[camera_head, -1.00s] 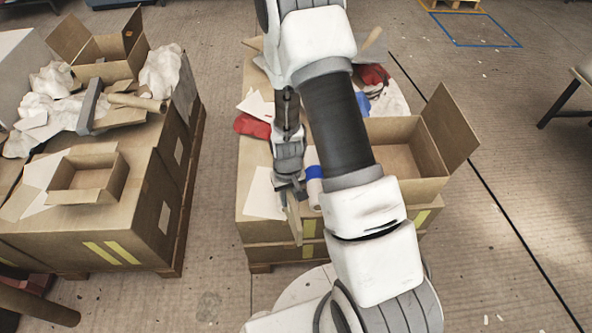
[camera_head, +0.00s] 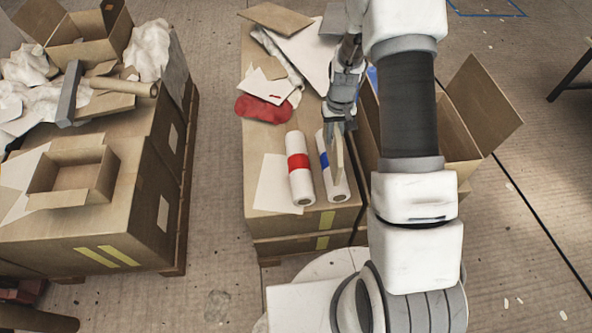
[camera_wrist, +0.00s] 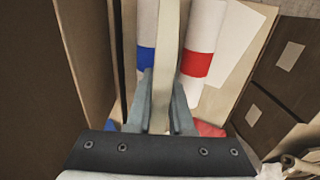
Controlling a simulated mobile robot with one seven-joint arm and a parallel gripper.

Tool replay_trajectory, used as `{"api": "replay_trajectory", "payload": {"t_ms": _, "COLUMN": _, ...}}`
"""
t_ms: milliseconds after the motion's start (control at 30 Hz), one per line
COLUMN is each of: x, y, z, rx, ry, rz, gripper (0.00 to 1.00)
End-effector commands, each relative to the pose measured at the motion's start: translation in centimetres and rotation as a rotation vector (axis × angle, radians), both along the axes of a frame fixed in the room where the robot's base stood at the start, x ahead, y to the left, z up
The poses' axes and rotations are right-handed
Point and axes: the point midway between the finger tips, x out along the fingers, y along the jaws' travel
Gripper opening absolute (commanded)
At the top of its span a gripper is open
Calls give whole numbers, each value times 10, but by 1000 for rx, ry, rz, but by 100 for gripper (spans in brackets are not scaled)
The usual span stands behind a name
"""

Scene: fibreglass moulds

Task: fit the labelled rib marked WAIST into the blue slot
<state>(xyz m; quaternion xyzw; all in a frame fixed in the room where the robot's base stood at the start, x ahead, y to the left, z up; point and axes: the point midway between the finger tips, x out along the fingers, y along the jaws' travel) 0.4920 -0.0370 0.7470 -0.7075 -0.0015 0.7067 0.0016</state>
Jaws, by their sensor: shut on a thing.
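My gripper (camera_head: 338,124) is shut on a thin beige slat (camera_head: 339,158), which hangs down from the jaws over the work surface. In the wrist view the slat (camera_wrist: 166,50) stands upright between the fingers (camera_wrist: 161,105). No marking is readable on it. A white roll with a blue band (camera_head: 333,182) lies right behind the slat, partly covered by it; whether they touch cannot be told. A white roll with a red band (camera_head: 300,170) lies to its left. The blue band (camera_wrist: 146,60) shows left of the slat in the wrist view. No slot opening is distinguishable.
The rolls lie on a large cardboard stack (camera_head: 285,222) near its front edge. An open carton (camera_head: 480,110) stands close on the right. A red cloth (camera_head: 263,108) and white sheets lie behind. Another loaded stack (camera_head: 100,235) stands left, across a clear floor gap.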

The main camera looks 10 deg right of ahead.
Motion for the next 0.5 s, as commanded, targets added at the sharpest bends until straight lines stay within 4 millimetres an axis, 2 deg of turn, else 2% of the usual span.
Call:
{"api": "replay_trajectory", "payload": {"t_ms": 33, "x": 15, "y": -8, "z": -11, "rx": -1, "ry": -8, "rz": -2, "gripper": 0}}
{"api": "replay_trajectory", "payload": {"t_ms": 233, "x": 49, "y": -29, "z": -3, "rx": -4, "ry": -5, "rz": 2, "gripper": 0}}
{"api": "replay_trajectory", "payload": {"t_ms": 400, "x": 59, "y": -36, "z": 3, "rx": -5, "ry": -1, "rz": 3, "gripper": 0}}
{"api": "replay_trajectory", "payload": {"t_ms": 500, "x": 54, "y": -31, "z": -1, "rx": -4, "ry": 3, "rz": 6, "gripper": 0}}
